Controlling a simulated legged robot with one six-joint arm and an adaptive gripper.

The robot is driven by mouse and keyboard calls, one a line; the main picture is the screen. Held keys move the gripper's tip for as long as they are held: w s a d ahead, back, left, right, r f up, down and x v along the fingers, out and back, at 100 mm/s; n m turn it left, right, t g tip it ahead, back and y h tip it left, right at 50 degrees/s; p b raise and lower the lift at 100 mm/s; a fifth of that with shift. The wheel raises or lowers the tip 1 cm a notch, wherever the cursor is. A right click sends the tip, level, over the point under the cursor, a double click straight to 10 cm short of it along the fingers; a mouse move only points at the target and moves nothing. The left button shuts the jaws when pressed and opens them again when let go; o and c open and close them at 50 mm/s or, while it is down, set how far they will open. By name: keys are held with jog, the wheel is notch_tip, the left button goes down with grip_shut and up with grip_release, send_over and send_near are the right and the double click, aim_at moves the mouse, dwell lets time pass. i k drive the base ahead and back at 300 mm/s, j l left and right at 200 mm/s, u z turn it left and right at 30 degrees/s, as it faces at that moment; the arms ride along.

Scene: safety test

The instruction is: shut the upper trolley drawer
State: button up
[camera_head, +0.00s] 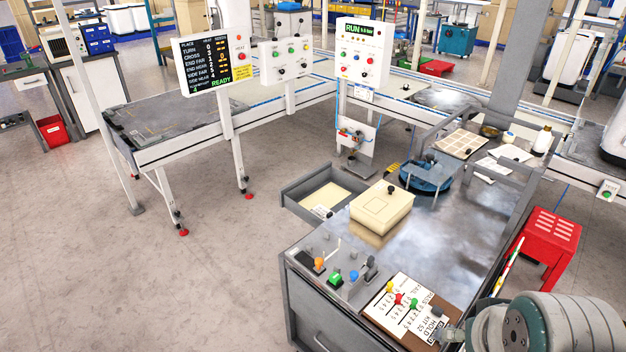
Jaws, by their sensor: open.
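A grey drawer (292,203) stands pulled out from the far left side of the metal-topped trolley (395,247). It has a pale floor and a small white item lies inside near its front corner. I cannot tell from here whether it is the upper one of a stack. Another front with a bar handle shows closed on the trolley's near face (325,325). My arm's grey and teal joint fills the lower right corner, beside the trolley's near end. My gripper does not show clearly in this view.
A cream box (381,207) sits on the trolley top beside the open drawer. A panel with coloured knobs (335,275) and a marked board (402,305) lie at the near end. A red stool (549,240) stands right. Floor left of the drawer is clear.

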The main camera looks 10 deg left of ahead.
aim_at(330, 186)
jog(key=k+z, duration=0.25)
jog(key=z, duration=0.15)
jog(key=k+l+z, duration=0.1)
jog(key=z, duration=0.25)
jog(key=j+z, duration=0.45)
jog(key=k+j+z, duration=0.1)
jog(key=j+z, duration=0.35)
jog(key=j, duration=0.2)
jog(key=k+j, duration=0.1)
jog(key=j, duration=0.65)
jog(key=k+j, duration=0.1)
jog(key=j, duration=0.65)
jog(key=k+j, duration=0.1)
jog(key=j, duration=0.65)
jog(key=k+j, duration=0.1)
jog(key=j, duration=0.65)
jog(key=k+j, duration=0.1)
jog(key=j, duration=0.6)
jog(key=k+j, duration=0.1)
jog(key=j, duration=0.65)
jog(key=k+j, duration=0.1)
jog(key=j, duration=0.65)
jog(key=i+l, duration=0.15)
jog(key=i, duration=0.25)
jog(key=i+l, duration=0.1)
jog(key=i, duration=0.25)
jog(key=i+l, duration=0.15)
jog(key=i, duration=0.25)
